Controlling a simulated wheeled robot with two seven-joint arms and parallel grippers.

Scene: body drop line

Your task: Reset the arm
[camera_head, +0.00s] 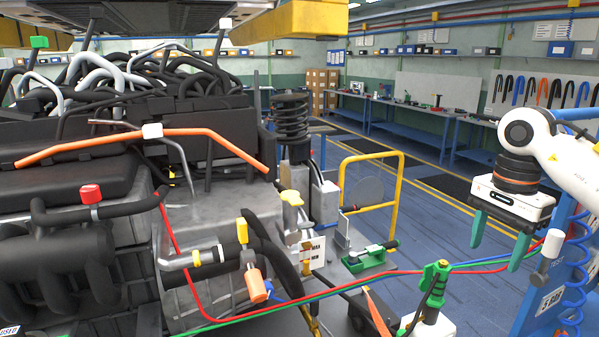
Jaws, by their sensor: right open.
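My right arm (560,150) comes in from the right edge, white with a black-and-orange ring at the wrist. Its gripper (500,242) points down with two green fingers set apart, open, and nothing shows between them. It hangs beside a blue post at the right, with the red and blue-green hoses passing near its fingertips; I cannot tell whether they touch. My left gripper and arm do not show.
An engine assembly (200,210) with hoses fills the left and middle. A yellow rail (401,195) and a green clamp (368,259) stand right of it. A green-and-black tool (436,285) stands low in front. Blue floor (440,225) lies open behind; workbenches line the back.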

